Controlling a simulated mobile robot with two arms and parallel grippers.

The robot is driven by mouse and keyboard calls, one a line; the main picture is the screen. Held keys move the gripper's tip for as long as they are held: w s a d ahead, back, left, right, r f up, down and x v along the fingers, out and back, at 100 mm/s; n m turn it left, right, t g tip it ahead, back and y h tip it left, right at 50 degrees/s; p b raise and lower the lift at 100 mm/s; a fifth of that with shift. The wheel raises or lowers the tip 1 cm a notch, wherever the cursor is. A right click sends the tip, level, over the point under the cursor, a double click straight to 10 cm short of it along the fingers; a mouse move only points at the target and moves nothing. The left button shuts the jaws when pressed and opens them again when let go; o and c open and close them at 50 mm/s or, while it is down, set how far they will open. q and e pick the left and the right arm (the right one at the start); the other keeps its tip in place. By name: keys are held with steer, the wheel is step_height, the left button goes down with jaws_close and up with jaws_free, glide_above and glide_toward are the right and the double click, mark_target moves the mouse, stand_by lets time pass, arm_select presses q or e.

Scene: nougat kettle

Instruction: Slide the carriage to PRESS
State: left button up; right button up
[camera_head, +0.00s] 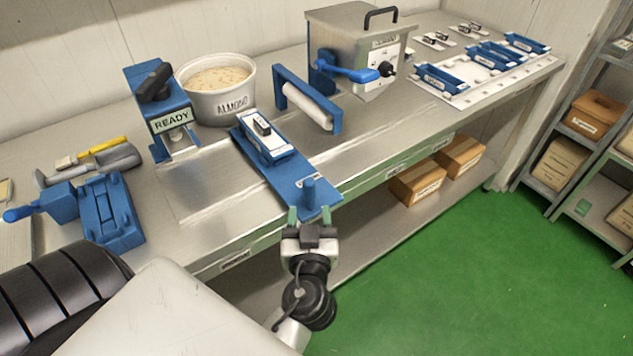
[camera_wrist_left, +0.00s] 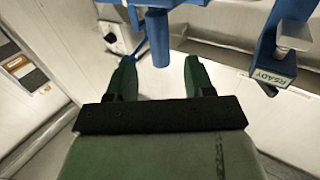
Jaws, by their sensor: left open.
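The carriage is a long blue plate (camera_head: 289,184) on the metal counter, with a small blue-and-white mould holding a dark piece (camera_head: 264,139) on its far part. An upright blue peg (camera_head: 309,191) stands at its near end. The peg also shows in the left wrist view (camera_wrist_left: 157,45), roughly between the fingertips, with visible gaps on both sides. My left gripper (camera_head: 309,215) is open, its green fingers at the near end of the carriage. I cannot read a PRESS label. My right gripper is not in view.
A blue stand marked READY (camera_head: 170,120) and a tub marked ALMOND (camera_head: 227,103) stand behind and left of the carriage. A blue roller frame (camera_head: 308,98) stands to the right. Blue tools (camera_head: 108,212) lie at left. Bare counter (camera_head: 215,190) lies left of the carriage.

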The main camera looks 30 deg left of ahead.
mark_target(310, 196)
arm_select(q)
steer(key=p+x, duration=0.2)
steer(key=x, duration=0.5)
steer(key=shift+w+a+r+p, duration=0.1)
steer(key=shift+w+p, duration=0.15)
steer(key=shift+p, duration=0.1)
steer(key=shift+w+a, duration=0.3)
steer(key=shift+w, duration=0.1)
jaws_close()
